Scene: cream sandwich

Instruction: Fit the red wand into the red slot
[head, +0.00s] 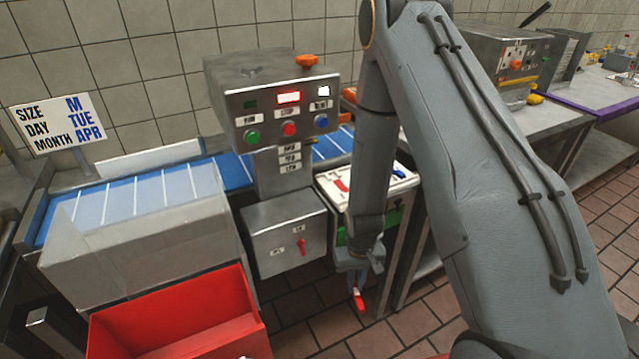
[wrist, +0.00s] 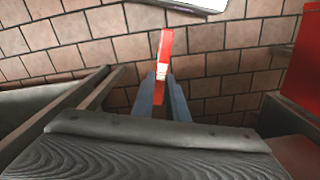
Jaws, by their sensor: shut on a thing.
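The red wand (head: 358,301) hangs below my gripper (head: 359,284) in the head view, low over the brown floor and in front of the machine. In the wrist view my gripper (wrist: 161,92) is shut on the red wand (wrist: 165,45), which points away from the fingers and has a pale band near them. A white panel (head: 378,187) on a stand bears a red mark or slot (head: 341,185) at its left and a blue one (head: 398,173) at its right. My arm covers the panel's middle, and I cannot tell whether the red patch is the slot itself.
A steel machine with a button head (head: 286,113) stands beside the panel, above a blue conveyor (head: 235,171). A red bin (head: 185,318) is at the front left. A steel table (head: 525,125) stands behind my arm at right. Open floor lies below the wand.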

